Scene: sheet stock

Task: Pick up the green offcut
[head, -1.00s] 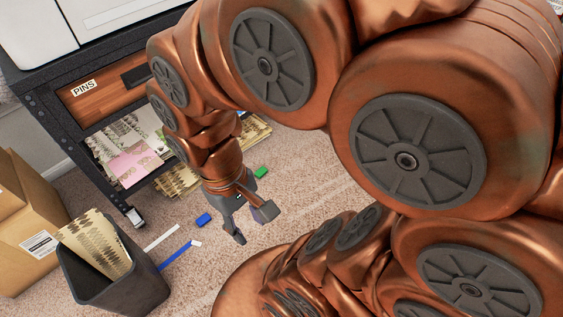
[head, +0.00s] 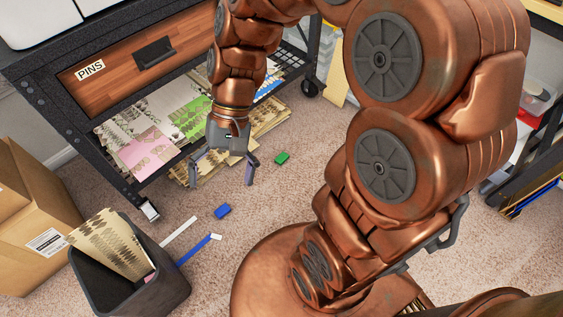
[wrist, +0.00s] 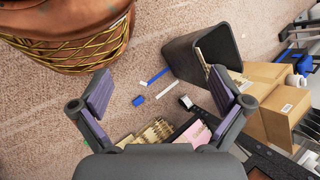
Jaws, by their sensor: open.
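The green offcut (head: 282,158) is a small bright green block lying on the carpet, right of my gripper in the head view. My gripper (head: 222,182) is open and empty, pointing down above the carpet in front of the cart, with its fingers spread apart. The offcut is apart from the fingers. In the wrist view my gripper (wrist: 165,98) also shows open with nothing between its purple pads.
A blue offcut (head: 222,211), a white strip (head: 178,232) and a blue strip (head: 195,250) lie on the carpet. A dark bin (head: 165,293) stands at front left beside a cardboard box (head: 55,215). The PINS cart (head: 140,195) is behind. Carpet around the green offcut is clear.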

